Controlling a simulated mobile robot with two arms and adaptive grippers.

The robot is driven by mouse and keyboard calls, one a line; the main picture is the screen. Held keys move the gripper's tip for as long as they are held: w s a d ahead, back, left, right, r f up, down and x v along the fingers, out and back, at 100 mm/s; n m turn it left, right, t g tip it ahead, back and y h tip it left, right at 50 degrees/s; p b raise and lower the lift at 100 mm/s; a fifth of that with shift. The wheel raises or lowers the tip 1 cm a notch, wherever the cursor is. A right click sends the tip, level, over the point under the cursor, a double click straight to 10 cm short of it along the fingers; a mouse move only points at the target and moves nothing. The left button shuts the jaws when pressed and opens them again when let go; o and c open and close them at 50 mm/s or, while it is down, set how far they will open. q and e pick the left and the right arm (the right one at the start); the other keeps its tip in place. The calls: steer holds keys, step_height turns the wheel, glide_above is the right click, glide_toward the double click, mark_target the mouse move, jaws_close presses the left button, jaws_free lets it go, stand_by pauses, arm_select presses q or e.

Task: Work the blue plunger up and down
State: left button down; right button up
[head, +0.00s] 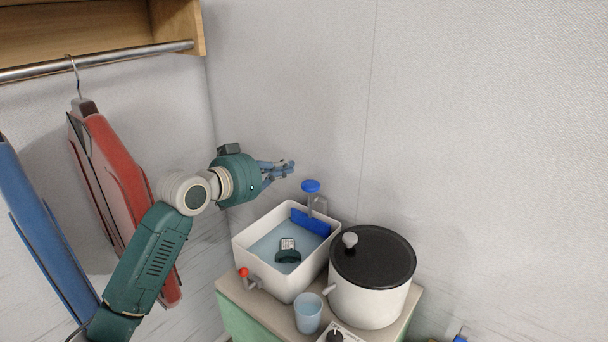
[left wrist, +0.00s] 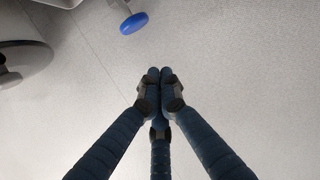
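The blue plunger (head: 311,186) has a round blue knob on a grey stem at the back corner of the white washtub basin (head: 242,258). Its knob (left wrist: 134,23) also shows at the top of the left wrist view, above and left of the fingertips. My left gripper (head: 291,165) is above the basin's back edge, a little left of and higher than the knob. Its fingers (left wrist: 160,75) come together at the tips and hold nothing. It is apart from the plunger. My right gripper is not identifiable in these views.
The basin holds pale water, a blue panel (head: 311,222) and a dark item (head: 288,254). A red-tipped lever (head: 244,272) is at its front left. A black-lidded white pot (head: 373,258) and blue cup (head: 308,313) stand beside it. Garments (head: 117,165) hang at left.

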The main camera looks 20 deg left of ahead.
arm_select(q)
steer(key=p, duration=0.3)
glide_above(304, 185)
steer(key=shift+s+f, duration=0.3)
steer(key=shift+f, duration=0.4)
steer(key=f, duration=0.2)
steer(key=shift+w+f+p, duration=0.3)
steer(key=shift+f, duration=0.05)
steer(key=shift+s+f, duration=0.15)
steer(key=shift+f, duration=0.7)
arm_select(e)
steer(key=r, duration=0.1)
steer(key=w+r, duration=0.1)
steer(key=r, duration=0.1)
steer(key=d+r, duration=0.1)
steer(key=shift+w+r, duration=0.2)
steer(key=shift+r, duration=0.1)
arm_select(q)
steer(key=shift+f, duration=0.1)
arm_select(e)
steer(key=shift+w, duration=0.1)
